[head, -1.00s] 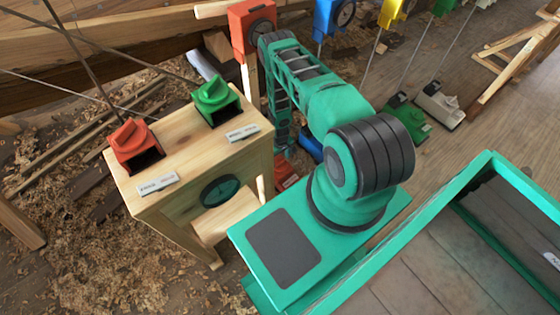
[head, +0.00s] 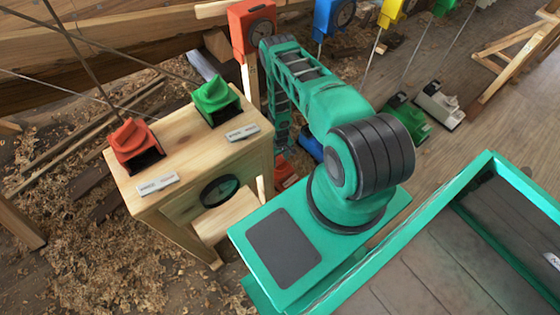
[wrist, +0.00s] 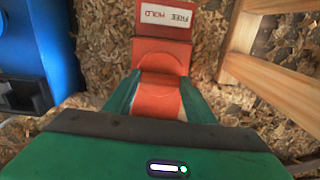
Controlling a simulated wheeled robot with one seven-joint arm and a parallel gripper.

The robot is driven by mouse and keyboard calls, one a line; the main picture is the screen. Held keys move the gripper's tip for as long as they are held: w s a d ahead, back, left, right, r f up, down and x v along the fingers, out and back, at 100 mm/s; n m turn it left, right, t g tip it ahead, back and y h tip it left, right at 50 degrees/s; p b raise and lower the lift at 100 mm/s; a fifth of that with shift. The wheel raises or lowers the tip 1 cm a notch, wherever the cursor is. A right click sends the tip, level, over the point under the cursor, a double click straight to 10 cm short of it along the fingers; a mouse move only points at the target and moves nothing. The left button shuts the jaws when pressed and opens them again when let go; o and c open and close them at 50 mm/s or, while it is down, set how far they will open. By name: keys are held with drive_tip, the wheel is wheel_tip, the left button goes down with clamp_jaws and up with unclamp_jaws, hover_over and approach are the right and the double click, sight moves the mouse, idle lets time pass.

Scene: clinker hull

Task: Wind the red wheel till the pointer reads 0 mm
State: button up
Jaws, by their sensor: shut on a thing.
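A red gauge box (head: 252,28) with a round dark dial stands on a wooden post at the top of the head view. Its pointer reading is too small to make out. Low behind my arm a red unit (head: 285,170) shows in part. In the wrist view a red housing (wrist: 160,52) carries a white label (wrist: 166,16) reading FREE and HOLD. My gripper (wrist: 158,98) is shut on a rounded red piece (wrist: 160,82) of this unit, a green finger on each side. Whether this piece is the wheel or a lever I cannot tell. The head view hides my gripper.
A wooden stand (head: 190,165) bears a red block (head: 134,145) and a green block (head: 216,101). Blue, yellow and green gauges line the back. A blue unit (wrist: 35,55) sits left of the red one, wooden bars (wrist: 270,75) right. Shavings cover the floor.

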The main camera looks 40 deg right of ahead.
sight(280, 161)
drive_tip(key=m, duration=1)
drive_tip(key=shift+m, duration=0.4)
idle(0.4)
drive_tip(key=o, duration=1)
drive_tip(key=shift+o, duration=0.2)
drive_tip(key=shift+r, duration=0.1)
wheel_tip(280, 161, up, 10)
drive_tip(key=shift+r, duration=0.25)
